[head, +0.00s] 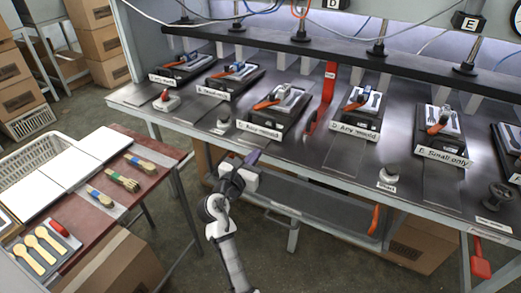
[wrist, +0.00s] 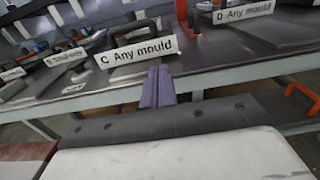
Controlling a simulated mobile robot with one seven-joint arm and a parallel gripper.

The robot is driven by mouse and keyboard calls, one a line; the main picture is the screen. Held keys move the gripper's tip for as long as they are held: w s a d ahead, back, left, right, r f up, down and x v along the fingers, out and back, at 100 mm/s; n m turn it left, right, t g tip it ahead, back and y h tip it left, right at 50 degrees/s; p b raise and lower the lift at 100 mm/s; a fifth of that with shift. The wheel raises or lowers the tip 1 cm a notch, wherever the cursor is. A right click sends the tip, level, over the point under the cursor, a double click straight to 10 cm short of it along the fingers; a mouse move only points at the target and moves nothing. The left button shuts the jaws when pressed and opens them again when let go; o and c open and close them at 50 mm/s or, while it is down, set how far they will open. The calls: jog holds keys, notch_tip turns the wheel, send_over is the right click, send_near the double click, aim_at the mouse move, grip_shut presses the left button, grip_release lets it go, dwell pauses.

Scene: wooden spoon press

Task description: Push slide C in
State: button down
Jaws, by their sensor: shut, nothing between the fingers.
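Slide C (head: 292,112) is a dark plate on the steel bench, carrying a pale mould and an orange handle. Its white front label (head: 258,130) reads "C Any mould". The plate lies in front of the dark press beam, not under it. In the wrist view the label (wrist: 138,50) is just above and beyond my fingertips. My gripper (head: 252,157) has purple fingers, shut and empty, in front of the bench edge near slide C. In the wrist view the fingers (wrist: 158,86) point toward the label's right part. I cannot tell whether they touch the slide.
Slide D (head: 362,108) is to the right, with a red lever (head: 320,100) between. Slide B (head: 236,78) is to the left. A lower shelf (head: 320,220) runs below.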

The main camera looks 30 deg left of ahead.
jog(key=s, duration=0.5)
jog(key=a+r+g+b, duration=0.3)
jog(key=a+r+g, duration=0.15)
jog(key=a, duration=0.45)
jog(key=t+p, duration=0.1)
jog(key=p, duration=0.2)
send_near(265, 106)
jog(key=s+f, duration=0.1)
jog(key=f, duration=0.1)
jog(key=s+a+f, duration=0.1)
jog(key=s+f, duration=0.1)
jog(key=shift+s+f, duration=0.25)
jog(key=shift+f, duration=0.1)
jog(key=shift+w+r, duration=0.1)
jog(key=shift+w, duration=0.2)
jog(key=w+p, duration=0.1)
jog(key=w, duration=0.6)
jog(key=w+p, duration=0.1)
jog(key=w, duration=0.6)
jog(key=shift+d, duration=0.25)
jog(key=shift+w+r, duration=0.1)
jog(key=shift+r, duration=0.15)
